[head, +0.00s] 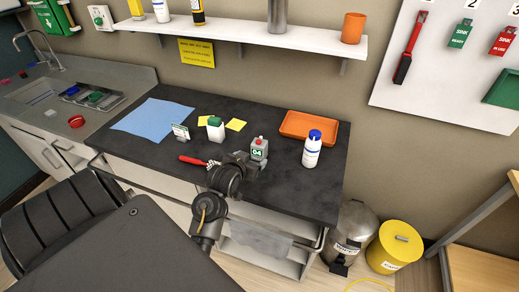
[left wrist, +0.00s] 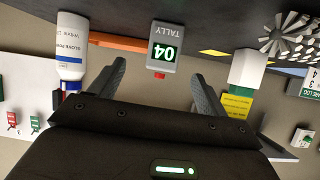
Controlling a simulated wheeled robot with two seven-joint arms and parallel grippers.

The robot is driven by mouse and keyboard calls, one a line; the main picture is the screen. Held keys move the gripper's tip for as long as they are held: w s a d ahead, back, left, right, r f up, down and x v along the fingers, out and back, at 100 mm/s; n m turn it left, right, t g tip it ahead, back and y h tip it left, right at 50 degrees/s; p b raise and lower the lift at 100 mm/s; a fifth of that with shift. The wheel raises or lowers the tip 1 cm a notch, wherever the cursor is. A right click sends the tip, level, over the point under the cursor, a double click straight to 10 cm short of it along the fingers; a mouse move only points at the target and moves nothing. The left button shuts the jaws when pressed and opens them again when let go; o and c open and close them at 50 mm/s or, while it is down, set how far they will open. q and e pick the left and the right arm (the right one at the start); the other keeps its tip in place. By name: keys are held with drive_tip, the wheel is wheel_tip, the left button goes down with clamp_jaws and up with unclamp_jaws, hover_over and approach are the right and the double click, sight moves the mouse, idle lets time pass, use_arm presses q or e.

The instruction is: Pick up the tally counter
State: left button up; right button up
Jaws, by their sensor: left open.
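The tally counter (head: 259,150) is a small grey box with a red button on top and a green-lit "04" display. It stands on the dark bench top. My left gripper (head: 246,162) is right beside it in the head view, partly covering its lower side. In the left wrist view the counter (left wrist: 162,46) appears upside down, between and just beyond the fingertips of my open left gripper (left wrist: 160,73). A gap shows on each side, and nothing is held. My right gripper is in neither view.
A white bottle with a blue cap (head: 312,150) stands right of the counter, before an orange tray (head: 296,125). The bench's right front is clear.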

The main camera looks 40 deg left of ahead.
sight(257, 145)
use_arm(q)
drive_tip(key=shift+n+t+y, duration=0.3)
drive_tip(key=shift+n+t, duration=0.1)
drive_tip(key=shift+w+a+f+p, duration=0.2)
drive_tip(key=shift+w+a, duration=0.35)
drive_tip(key=shift+w, duration=0.55)
drive_tip(key=shift+w+a+f+p, duration=0.15)
drive_tip(key=shift+w+a, duration=0.45)
drive_tip(key=shift+w, duration=0.5)
drive_tip(key=shift+w+a+f+p, duration=0.15)
drive_tip(key=shift+w+a, duration=0.4)
drive_tip(key=shift+w, duration=0.55)
drive_tip(key=shift+w+p, duration=0.35)
drive_tip(key=shift+p, duration=0.05)
drive_tip(key=p+x, duration=0.1)
drive_tip(key=x, duration=0.2)
drive_tip(key=shift+w+d+f, duration=0.15)
drive_tip(key=shift+w+f, duration=0.35)
drive_tip(key=shift+w, duration=0.15)
drive_tip(key=shift+c, duration=0.2)
drive_tip(key=c, duration=1)
drive_tip(key=shift+c, duration=0.3)
